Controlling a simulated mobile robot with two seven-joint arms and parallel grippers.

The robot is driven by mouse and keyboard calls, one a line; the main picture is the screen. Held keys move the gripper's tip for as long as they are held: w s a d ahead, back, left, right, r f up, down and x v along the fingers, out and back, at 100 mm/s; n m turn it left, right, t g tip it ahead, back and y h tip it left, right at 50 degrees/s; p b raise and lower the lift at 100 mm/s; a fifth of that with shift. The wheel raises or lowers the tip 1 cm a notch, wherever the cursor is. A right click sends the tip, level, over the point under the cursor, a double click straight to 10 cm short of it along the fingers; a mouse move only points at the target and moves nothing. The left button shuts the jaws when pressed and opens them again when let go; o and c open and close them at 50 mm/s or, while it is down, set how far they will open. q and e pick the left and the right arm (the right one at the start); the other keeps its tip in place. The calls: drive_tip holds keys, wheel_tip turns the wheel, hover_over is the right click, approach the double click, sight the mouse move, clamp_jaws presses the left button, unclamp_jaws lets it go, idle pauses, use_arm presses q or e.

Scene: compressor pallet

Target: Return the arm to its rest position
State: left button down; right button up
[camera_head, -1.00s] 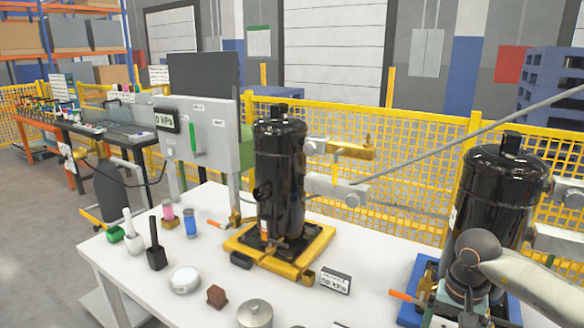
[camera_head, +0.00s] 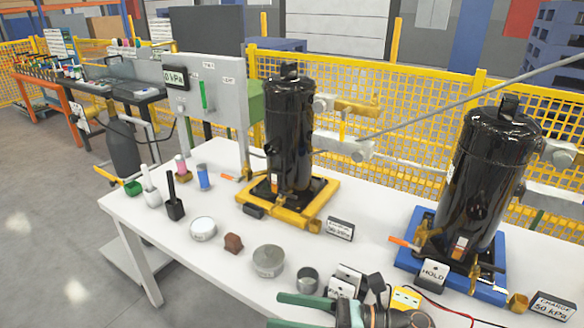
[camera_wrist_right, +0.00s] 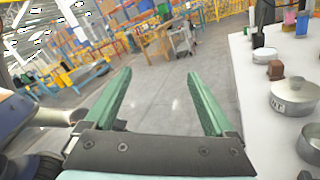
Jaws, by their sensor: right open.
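My right gripper (camera_head: 277,311) is at the bottom middle of the head view, in front of the white table's near edge. Its two green fingers point left and are spread apart. In the right wrist view the open fingers (camera_wrist_right: 156,74) have only grey floor between them and hold nothing. The table edge with its items is to the right of the fingers there. My left gripper is in neither view.
The white table (camera_head: 345,262) bears a black compressor (camera_head: 290,135) on a yellow pallet and another (camera_head: 487,180) on a blue pallet. A lidded pot (camera_head: 268,261), a brown block (camera_head: 233,243) and a HOLD sign (camera_head: 433,272) stand near the front. Floor left is clear.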

drive_tip(key=w+d+f+m+t+h+p, duration=0.15)
drive_tip(key=d+m+t+h, duration=0.35)
drive_tip(key=m, duration=0.9)
drive_tip(key=w+d+f+m+t+h+p, duration=0.1)
drive_tip(key=d+f+m+t+h, duration=0.25)
drive_tip(key=m+t, duration=0.75)
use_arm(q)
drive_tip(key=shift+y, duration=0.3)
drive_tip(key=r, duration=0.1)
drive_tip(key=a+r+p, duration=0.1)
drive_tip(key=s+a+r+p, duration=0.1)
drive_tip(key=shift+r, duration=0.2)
use_arm(e)
drive_tip(key=s+d+f+m+g+h, duration=0.3)
drive_tip(key=s+f+m, duration=0.4)
drive_tip(key=m, duration=0.3)
drive_tip(key=s+d+f+m+g+h, duration=0.4)
drive_tip(key=s+d+f+m+g, duration=0.1)
drive_tip(key=s+f+m, duration=0.3)
drive_tip(key=shift+d+f+m+g, duration=0.3)
drive_tip(key=shift+d+m+g, duration=0.05)
drive_tip(key=shift+m+g, duration=0.55)
